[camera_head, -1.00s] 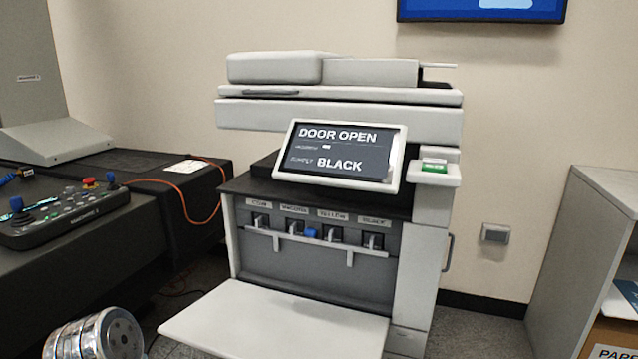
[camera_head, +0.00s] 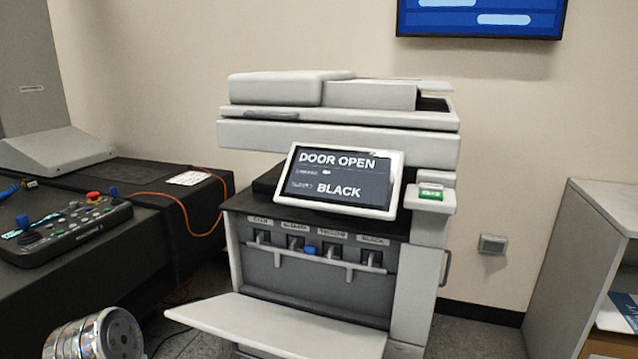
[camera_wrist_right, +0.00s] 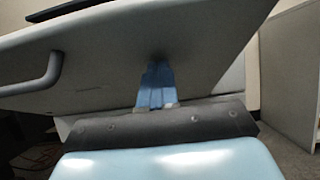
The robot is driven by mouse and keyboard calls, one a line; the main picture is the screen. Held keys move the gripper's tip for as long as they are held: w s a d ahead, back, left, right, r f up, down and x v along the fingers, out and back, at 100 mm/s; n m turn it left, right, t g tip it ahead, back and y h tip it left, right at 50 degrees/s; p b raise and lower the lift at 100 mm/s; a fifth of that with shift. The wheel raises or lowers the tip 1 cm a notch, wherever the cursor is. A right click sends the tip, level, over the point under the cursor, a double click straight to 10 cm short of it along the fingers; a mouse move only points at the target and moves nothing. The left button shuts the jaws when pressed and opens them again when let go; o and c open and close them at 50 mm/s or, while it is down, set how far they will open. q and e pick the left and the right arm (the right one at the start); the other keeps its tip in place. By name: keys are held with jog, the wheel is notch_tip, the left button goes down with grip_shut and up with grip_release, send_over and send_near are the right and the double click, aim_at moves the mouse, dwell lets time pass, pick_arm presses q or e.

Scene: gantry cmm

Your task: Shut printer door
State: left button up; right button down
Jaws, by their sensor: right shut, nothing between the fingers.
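The white printer (camera_head: 340,128) stands against the wall. Its screen (camera_head: 343,180) reads "DOOR OPEN" and "BLACK". Its front door (camera_head: 270,322) is hinged at the bottom and hangs open, tilted a little upward. Behind it, several labelled toner slots (camera_head: 315,252) are exposed. In the right wrist view a white panel with a handle at its left, apparently the door's outer face (camera_wrist_right: 205,50), fills the upper part. My right gripper (camera_wrist_right: 157,75) is shut and empty, its blue fingertips at or against this panel. The head view does not show either gripper.
A dark bench (camera_head: 165,205) with a control panel (camera_head: 68,220) and an orange cable (camera_head: 182,208) stands at the left. A grey shelf unit (camera_head: 565,265) stands at the right. Some floor (camera_head: 465,335) is clear between printer and shelf.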

aim_at(330, 354)
jog(key=shift+w+d+r, duration=0.15)
jog(key=shift+w+r, duration=0.25)
jog(key=shift+r, duration=0.45)
jog(key=shift+w+d+r, duration=0.15)
jog(key=shift+w+r, duration=0.3)
jog(key=shift+r, duration=0.45)
jog(key=shift+w+d+r, duration=0.15)
jog(key=shift+w+r, duration=0.25)
jog(key=shift+r, duration=0.45)
jog(key=shift+w+d+r, duration=0.2)
jog(key=shift+w+r, duration=0.35)
jog(key=shift+r, duration=0.1)
jog(key=shift+w+d+r, duration=0.15)
jog(key=shift+w+r, duration=0.35)
jog(key=shift+r, duration=0.15)
jog(key=shift+r+x, duration=0.2)
jog(key=shift+x, duration=0.7)
jog(key=shift+r+x, duration=0.15)
jog(key=shift+x, duration=0.8)
pick_arm(q)
jog(key=shift+r, duration=0.6)
pick_arm(e)
jog(key=f+x, duration=0.1)
jog(key=x, duration=0.9)
jog(key=shift+w+d+r, duration=0.2)
jog(key=shift+w, duration=0.4)
jog(key=shift+s, duration=0.1)
jog(key=s+a, duration=0.3)
jog(key=s, duration=0.5)
jog(key=shift+s, duration=0.2)
